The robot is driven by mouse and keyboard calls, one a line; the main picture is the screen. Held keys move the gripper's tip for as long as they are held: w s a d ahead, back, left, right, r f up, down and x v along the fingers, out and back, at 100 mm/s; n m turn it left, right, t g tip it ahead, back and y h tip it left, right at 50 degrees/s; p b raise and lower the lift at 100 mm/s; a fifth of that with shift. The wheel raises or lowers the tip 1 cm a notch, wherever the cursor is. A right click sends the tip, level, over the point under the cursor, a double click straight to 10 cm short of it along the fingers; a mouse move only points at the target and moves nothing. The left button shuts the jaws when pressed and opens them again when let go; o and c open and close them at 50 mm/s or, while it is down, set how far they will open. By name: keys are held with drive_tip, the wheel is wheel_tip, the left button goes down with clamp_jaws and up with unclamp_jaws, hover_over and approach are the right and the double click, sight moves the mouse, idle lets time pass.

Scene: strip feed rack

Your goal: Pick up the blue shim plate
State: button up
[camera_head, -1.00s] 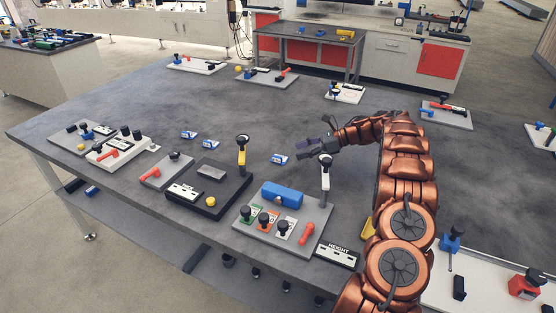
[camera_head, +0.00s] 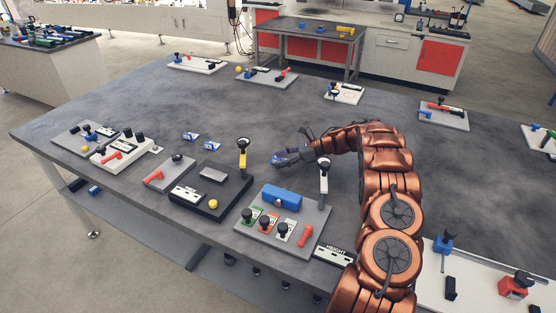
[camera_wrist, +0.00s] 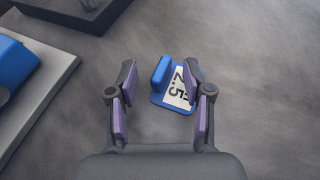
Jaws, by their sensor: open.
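A blue shim plate (camera_wrist: 160,75) lies on the table in the wrist view. It has an upright blue tab and a white label reading 2.5. My gripper (camera_wrist: 161,80) is open, with its purple-padded fingers on either side of the tab in the picture. The right finger covers part of the label. I cannot tell how high the fingers are above the plate. In the head view my gripper (camera_head: 285,158) is low over the table and hides most of this plate. Two similar blue plates (camera_head: 190,136) (camera_head: 208,145) lie further left.
A grey fixture board (camera_head: 318,215) with a blue block (camera_head: 282,196) and several knobs stands in front of my gripper. A black base (camera_head: 210,209) with a yellow post (camera_head: 242,158) is to its left.

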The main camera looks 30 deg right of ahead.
clamp_jaws()
idle(0.3)
drive_tip(key=shift+r, duration=0.1)
